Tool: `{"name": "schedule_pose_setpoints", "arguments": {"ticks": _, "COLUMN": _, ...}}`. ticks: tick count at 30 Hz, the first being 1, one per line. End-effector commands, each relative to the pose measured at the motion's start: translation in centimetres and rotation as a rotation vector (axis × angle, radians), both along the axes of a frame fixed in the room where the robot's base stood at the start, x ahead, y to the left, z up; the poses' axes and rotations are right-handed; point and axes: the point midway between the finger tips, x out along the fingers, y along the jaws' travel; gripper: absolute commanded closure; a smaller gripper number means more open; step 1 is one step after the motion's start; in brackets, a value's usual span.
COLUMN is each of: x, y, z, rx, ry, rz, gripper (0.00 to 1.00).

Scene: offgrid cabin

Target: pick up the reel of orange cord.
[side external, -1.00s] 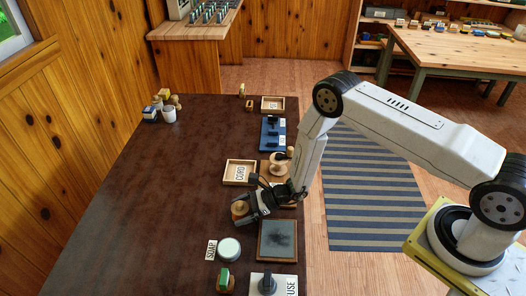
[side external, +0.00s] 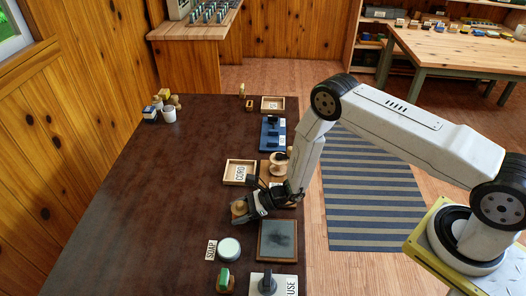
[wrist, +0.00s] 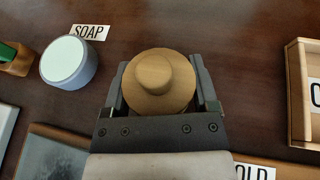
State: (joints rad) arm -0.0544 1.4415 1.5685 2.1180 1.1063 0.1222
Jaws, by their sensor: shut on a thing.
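The reel (wrist: 160,82) fills the middle of the wrist view, seen from above as a round tan wooden disc with a raised knob. Its cord is hidden from this angle. In the side view the reel (side external: 239,208) is small and brown, at the left end of my gripper (side external: 246,210). My gripper's two dark fingers in the wrist view (wrist: 160,90) are shut on the reel, one on its left side and one on its right. I cannot tell whether the reel touches the table.
An open wooden tray marked CORD (side external: 240,163) lies behind my gripper. A round white-topped tin (side external: 229,249) beside the SOAP label and a dark framed slate (side external: 277,255) are in front. A wooden spool (side external: 279,161) stands close by. The table's left side is mostly clear.

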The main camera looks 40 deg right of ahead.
Motion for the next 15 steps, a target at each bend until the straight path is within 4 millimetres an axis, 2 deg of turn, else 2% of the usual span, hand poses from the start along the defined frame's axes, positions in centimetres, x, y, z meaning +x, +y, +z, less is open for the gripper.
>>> {"name": "schedule_pose_setpoints", "arguments": {"ticks": 8, "x": 0.0, "y": 0.0, "z": 0.2, "rx": 0.000, "ry": -0.001, "rz": 0.000, "gripper": 0.83}}
{"name": "schedule_pose_setpoints", "arguments": {"ticks": 15, "x": 0.1, "y": 0.0, "z": 1.3, "rx": 0.000, "ry": -0.002, "rz": -0.001, "gripper": 0.83}}
